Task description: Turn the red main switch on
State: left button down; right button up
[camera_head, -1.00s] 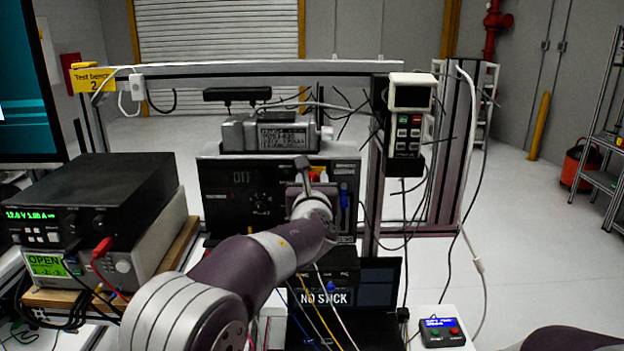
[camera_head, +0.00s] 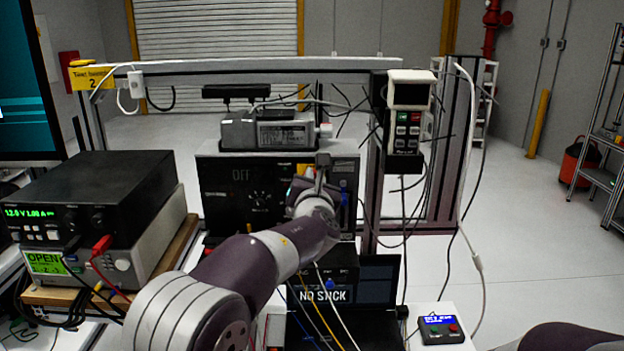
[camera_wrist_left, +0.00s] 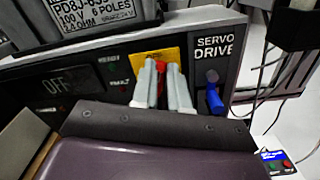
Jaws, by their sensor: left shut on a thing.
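The red main switch (camera_wrist_left: 170,76) shows in the left wrist view as a bit of red on a yellow plate (camera_wrist_left: 178,56) on the black servo drive panel. My left gripper (camera_wrist_left: 164,97) has its two grey fingers on either side of the red part and is shut on it. The fingers hide most of the switch, so its angle is unclear. In the head view my left gripper (camera_head: 317,178) is at the right half of the panel and covers the switch. The panel display (camera_wrist_left: 62,82) reads OFF. My right gripper is out of view.
A blue-handled lever (camera_wrist_left: 215,98) is just right of the switch. A motor (camera_head: 270,132) sits on the drive box. A pendant (camera_head: 408,115) hangs at the right post. Power supplies (camera_head: 90,205) stand at left. Loose cables hang around the frame.

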pick_arm(q)
jog(key=shift+d+f+m+p, duration=0.2)
jog(key=shift+m+p, duration=0.4)
jog(key=shift+m, duration=1.7)
jog(key=shift+d+f+m+p, duration=0.25)
jog(key=shift+m+p, duration=0.4)
jog(key=shift+m, duration=1.65)
jog(key=shift+d+f+m+p, duration=0.1)
jog(key=shift+f+m+p, duration=0.35)
jog(key=shift+m, duration=1.85)
jog(key=c, duration=1.1)
grip_release()
jog(key=shift+r, duration=0.1)
jog(key=shift+c, duration=0.2)
jog(key=shift+s, duration=0.1)
